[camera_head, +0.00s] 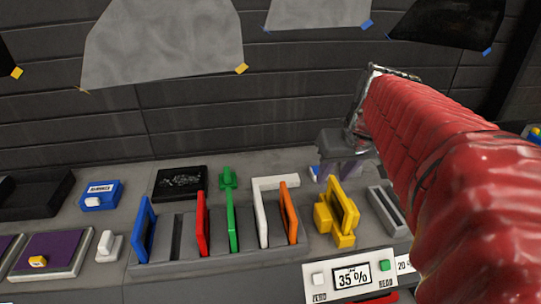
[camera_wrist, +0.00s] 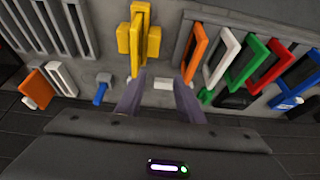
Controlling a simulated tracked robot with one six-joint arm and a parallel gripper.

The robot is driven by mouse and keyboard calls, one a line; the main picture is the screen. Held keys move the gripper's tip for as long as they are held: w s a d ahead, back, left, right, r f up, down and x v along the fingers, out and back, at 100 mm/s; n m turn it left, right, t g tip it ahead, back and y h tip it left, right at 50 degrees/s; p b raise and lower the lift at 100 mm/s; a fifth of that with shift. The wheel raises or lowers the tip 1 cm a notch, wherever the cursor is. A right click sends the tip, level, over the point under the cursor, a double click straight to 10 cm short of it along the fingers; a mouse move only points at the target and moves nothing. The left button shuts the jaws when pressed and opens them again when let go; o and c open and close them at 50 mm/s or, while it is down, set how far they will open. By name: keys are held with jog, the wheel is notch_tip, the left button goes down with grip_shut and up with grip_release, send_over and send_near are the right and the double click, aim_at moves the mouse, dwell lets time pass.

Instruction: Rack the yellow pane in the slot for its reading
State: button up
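The yellow pane (camera_head: 345,207) stands upright, with chunky yellow blocks at its sides, right of the row of coloured panes. It also shows in the wrist view (camera_wrist: 139,40), ahead of my gripper and slightly left of centre. My gripper (camera_wrist: 161,76) is open, its two purple fingers apart with nothing held between them. In the head view my gripper (camera_head: 343,168) hangs behind the yellow pane, partly hidden by it. The meter (camera_head: 352,277) at the front reads 35 %. A grey slotted rack (camera_head: 388,210) stands right of the yellow pane, partly near my red arm.
Blue (camera_head: 146,230), red (camera_head: 202,223), green (camera_head: 232,215), white (camera_head: 262,215) and orange (camera_head: 288,213) panes stand in a row to the left. A "20" label (camera_head: 404,265) is partly covered by my arm. A black pad (camera_head: 180,182) lies behind the row.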

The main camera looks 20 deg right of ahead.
send_near(341, 192)
notch_tip(341, 192, up, 3)
jog(key=shift+s+a+f, duration=0.1)
jog(key=shift+s+a, duration=0.25)
jog(key=shift+x, duration=4.3)
jog(key=shift+s+d, duration=0.1)
jog(key=shift+s, duration=0.1)
